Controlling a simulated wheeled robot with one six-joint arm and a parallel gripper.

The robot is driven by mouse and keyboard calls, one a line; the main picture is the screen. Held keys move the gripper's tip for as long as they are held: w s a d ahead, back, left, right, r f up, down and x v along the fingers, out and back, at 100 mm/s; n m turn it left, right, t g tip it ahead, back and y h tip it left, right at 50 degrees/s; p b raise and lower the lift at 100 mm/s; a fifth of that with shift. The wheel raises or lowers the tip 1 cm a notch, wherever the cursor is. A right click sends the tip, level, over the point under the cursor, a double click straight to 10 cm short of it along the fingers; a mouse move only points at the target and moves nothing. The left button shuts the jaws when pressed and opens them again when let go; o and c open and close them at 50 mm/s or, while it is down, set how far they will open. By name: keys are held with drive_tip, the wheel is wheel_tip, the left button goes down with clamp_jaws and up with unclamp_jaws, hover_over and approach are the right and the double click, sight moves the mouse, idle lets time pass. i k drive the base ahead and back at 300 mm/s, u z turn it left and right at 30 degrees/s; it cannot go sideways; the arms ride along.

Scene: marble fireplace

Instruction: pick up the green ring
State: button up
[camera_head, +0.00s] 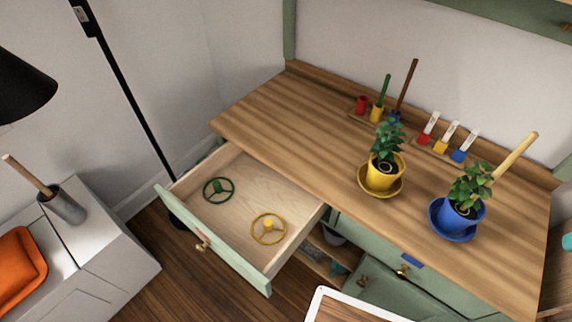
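The green ring (219,189) is a dark green wheel shape with spokes. It lies flat on the pale wooden bottom of an open drawer (232,262), towards the left part of the drawer. A yellow ring (268,229) of similar shape lies in the same drawer, to the right and nearer, apart from the green one. My gripper is not in view.
The wooden desktop (290,124) overhangs the drawer's back. On it stand a yellow-potted plant (382,172), a blue-potted plant (458,217) and small coloured holders. A black lamp pole (135,100) rises left of the drawer. A white-edged board (345,307) shows at the bottom.

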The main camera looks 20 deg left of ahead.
sight(217, 185)
drive_tip(key=u, duration=1.95)
drive_tip(key=k, duration=0.35)
drive_tip(key=u, duration=0.95)
drive_tip(key=i, duration=0.7)
drive_tip(key=z, duration=1.1)
drive_tip(key=i, duration=0.6)
drive_tip(key=z, duration=0.5)
